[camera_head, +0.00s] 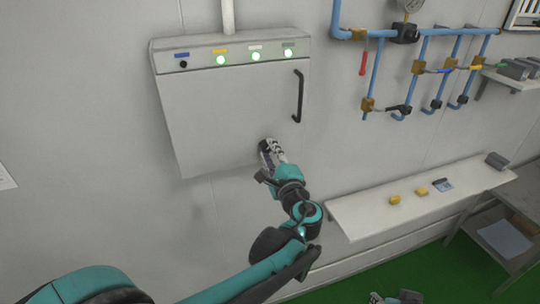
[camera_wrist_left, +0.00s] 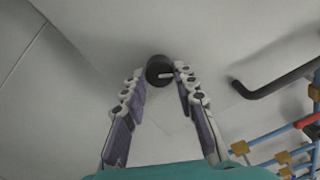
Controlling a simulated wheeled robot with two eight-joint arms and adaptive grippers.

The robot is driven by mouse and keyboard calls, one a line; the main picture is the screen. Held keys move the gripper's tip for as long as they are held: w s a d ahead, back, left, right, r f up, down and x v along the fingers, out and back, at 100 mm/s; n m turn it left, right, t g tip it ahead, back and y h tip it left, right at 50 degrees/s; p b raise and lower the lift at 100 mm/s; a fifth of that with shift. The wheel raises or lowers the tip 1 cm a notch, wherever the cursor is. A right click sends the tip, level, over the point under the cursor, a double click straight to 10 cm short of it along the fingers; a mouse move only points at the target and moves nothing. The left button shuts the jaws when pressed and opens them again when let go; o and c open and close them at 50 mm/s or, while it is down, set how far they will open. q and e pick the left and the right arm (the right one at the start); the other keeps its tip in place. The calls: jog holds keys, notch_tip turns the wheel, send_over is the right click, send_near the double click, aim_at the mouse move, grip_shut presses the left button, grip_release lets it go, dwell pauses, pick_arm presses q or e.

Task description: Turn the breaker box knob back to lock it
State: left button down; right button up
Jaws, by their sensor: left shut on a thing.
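The breaker box (camera_head: 215,115) is a light grey wall cabinet with a closed front door and a black bar handle (camera_head: 299,97) at its right. My left gripper (camera_head: 266,150) is at the lower right part of the door, and its fingers hide the knob there in the head view. In the left wrist view the black round knob (camera_wrist_left: 155,66) with a pale pointer mark sits between the fingertips of my left gripper (camera_wrist_left: 160,77), which is shut on it. Part of my right gripper (camera_head: 398,298) shows at the bottom edge of the head view; its fingers are not clear.
Blue pipes (camera_head: 374,70) with valves and a gauge (camera_head: 411,6) run on the wall at the right. A white shelf (camera_head: 365,220) below bears small yellow items and a dark device.

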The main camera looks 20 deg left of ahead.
pick_arm(q)
jog(key=n+b, duration=0.1)
jog(key=n, duration=0.5)
jog(key=shift+n, duration=0.3)
dwell(0.4)
jog(key=c, duration=1.2)
grip_release()
jog(key=v, duration=1.2)
jog(key=shift+d, duration=0.15)
